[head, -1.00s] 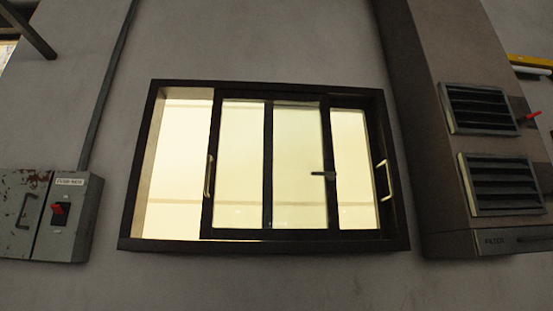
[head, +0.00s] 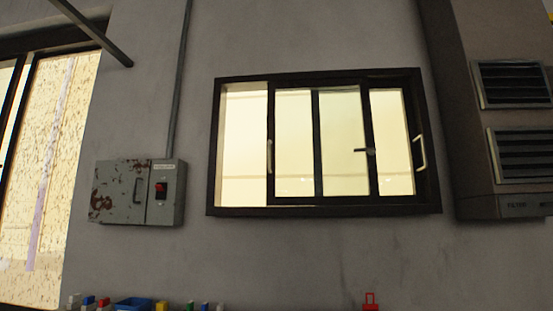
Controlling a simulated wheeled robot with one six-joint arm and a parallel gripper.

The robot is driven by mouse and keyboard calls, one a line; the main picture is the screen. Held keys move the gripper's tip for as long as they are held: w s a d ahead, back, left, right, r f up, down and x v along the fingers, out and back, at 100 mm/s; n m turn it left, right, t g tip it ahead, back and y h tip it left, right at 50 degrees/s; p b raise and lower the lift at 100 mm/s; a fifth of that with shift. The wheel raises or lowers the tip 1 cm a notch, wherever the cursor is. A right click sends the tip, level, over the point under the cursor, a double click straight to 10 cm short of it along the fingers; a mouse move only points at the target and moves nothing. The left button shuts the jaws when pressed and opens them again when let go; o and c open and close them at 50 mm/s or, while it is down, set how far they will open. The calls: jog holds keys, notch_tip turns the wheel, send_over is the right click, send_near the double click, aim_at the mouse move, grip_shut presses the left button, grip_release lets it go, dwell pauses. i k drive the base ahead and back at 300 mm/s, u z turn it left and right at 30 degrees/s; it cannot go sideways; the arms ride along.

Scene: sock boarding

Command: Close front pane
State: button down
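A dark-framed sliding window (head: 330,212) is set in the grey wall, right of the picture's middle. Its left part is an uncovered gap (head: 243,150) with bright light behind. The glass panes (head: 295,140) stand overlapped in the middle and right part. One pale upright handle (head: 269,157) is on the stile beside the gap. Another pale handle (head: 420,153) is near the right jamb. A small dark lever (head: 364,150) sits on a stile between them. I cannot tell for certain which pane is in front. My gripper is not in view.
A rusty grey switch box (head: 135,190) with a red switch hangs left of the window. A vented cabinet (head: 495,205) stands out at the right. A large bright window (head: 45,160) is at the far left. Small coloured items and a blue bin (head: 134,304) line the bottom edge.

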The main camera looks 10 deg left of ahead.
aim_at(373, 198)
jog(key=u, duration=0.4)
jog(key=i, duration=1)
jog(key=z, duration=0.45)
